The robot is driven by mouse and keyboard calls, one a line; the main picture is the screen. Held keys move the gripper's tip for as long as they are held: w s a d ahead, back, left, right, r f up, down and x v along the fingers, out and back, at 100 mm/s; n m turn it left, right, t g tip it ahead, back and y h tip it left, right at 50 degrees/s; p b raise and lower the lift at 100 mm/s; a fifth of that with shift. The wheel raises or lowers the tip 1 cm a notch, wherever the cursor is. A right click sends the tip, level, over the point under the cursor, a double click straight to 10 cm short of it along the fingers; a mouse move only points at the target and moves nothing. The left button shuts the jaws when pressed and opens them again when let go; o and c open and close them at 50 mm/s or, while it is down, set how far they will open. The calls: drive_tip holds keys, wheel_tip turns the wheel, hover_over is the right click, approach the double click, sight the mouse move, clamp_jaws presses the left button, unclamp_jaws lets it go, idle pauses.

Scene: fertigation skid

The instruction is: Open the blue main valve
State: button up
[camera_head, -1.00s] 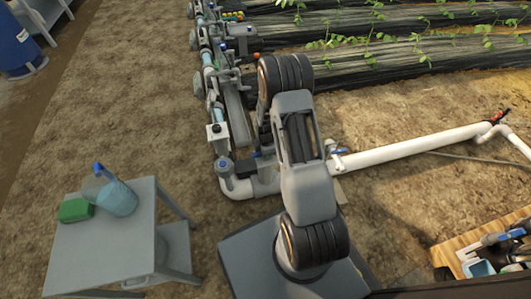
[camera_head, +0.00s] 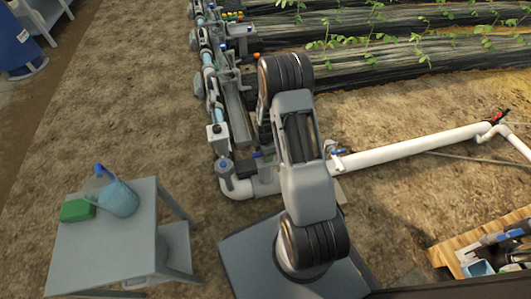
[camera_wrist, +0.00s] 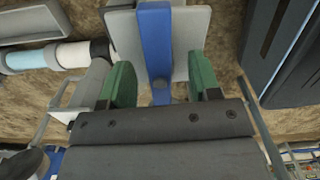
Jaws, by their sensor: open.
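The blue valve handle (camera_wrist: 155,40) is a long flat bar that runs up the middle of the wrist view, in front of grey plates. My gripper (camera_wrist: 162,83) is open, with one green fingertip on each side of the handle. Gaps show between the handle and both fingertips, so I see no grip on it. In the head view a small blue part (camera_head: 257,154) shows beside my arm near the pipe elbow, probably this handle. My arm hides much of that spot, and the fingertips cannot be made out there.
The pipe skid (camera_head: 212,90) runs away at left of my arm. A white pipe (camera_head: 400,148) leads right to a red-handled valve (camera_head: 497,117). A grey table (camera_head: 110,245) holds a green block (camera_head: 77,210) and a jug (camera_head: 118,200). Bare soil lies between table and skid.

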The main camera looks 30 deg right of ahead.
wheel_tip(320, 180, up, 9)
drive_tip(key=p, duration=0.6)
drive_tip(key=shift+r+p, duration=0.15)
drive_tip(key=shift+p, duration=0.15)
